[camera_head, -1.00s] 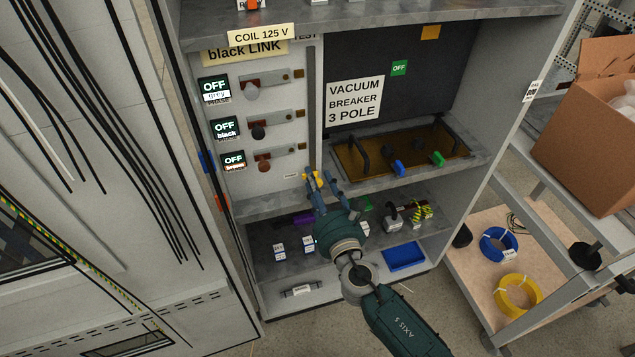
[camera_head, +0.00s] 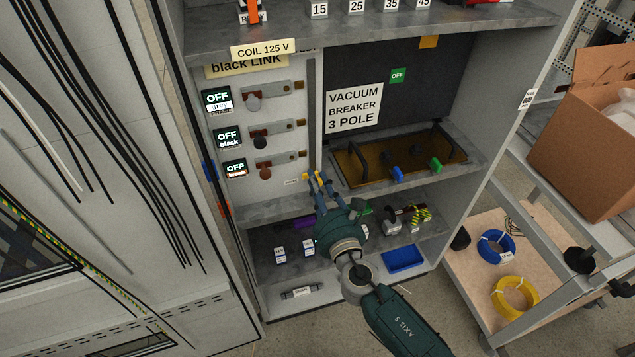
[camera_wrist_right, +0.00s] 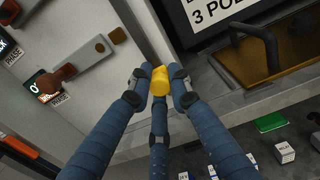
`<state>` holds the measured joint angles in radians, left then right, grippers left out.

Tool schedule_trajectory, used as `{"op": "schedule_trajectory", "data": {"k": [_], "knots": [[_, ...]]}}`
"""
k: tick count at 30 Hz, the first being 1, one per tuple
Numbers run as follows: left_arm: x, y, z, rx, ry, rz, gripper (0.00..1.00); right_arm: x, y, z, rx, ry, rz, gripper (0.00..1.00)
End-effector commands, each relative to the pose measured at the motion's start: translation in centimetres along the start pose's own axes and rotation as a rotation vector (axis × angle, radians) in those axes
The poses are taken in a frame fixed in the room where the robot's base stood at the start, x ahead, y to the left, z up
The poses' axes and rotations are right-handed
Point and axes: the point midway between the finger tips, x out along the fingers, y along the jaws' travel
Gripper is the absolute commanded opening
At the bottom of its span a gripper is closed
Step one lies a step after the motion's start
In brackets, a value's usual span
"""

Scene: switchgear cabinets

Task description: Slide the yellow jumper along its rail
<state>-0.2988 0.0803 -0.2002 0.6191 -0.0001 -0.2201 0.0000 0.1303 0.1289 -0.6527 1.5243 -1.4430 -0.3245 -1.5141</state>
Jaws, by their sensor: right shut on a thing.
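The yellow jumper (camera_wrist_right: 160,79) is between the fingertips of my right gripper (camera_wrist_right: 160,84) in the right wrist view. In the head view the right gripper (camera_head: 317,182) is at the lower right of the white link panel, beside the dark vertical rail (camera_head: 311,110). A bit of the yellow jumper (camera_head: 312,176) shows at its fingertips there. The gripper is shut on the jumper. The fingers hide part of the jumper and how it sits on the rail. My left gripper is not in view.
Link switches with OFF displays (camera_head: 228,137) are left of the rail. The vacuum breaker sign (camera_head: 354,107) and a brown tray with black handles (camera_head: 350,178) are to the right. A shelf below holds small boxes and a blue bin (camera_head: 404,259).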

Motion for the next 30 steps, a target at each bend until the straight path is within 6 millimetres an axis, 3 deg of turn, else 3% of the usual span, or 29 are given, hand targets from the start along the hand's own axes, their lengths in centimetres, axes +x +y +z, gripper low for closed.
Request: {"op": "schedule_trajectory", "data": {"k": [1, 15, 21, 30], "knots": [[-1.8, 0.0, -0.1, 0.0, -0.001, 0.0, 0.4, 0.1, 0.0, 2.1, 0.0, -0.004, 0.001, 0.0], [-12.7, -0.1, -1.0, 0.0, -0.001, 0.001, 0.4, 0.0, 0.0, 13.3, 0.001, -0.004, 0.0, 0.0], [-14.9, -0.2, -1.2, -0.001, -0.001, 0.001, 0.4, 0.0, 0.0, 15.6, -0.001, -0.003, 0.0, 0.0], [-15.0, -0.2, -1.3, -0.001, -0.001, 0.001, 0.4, 0.0, 0.0, 15.6, -0.001, -0.003, 0.001, 0.0]]}}
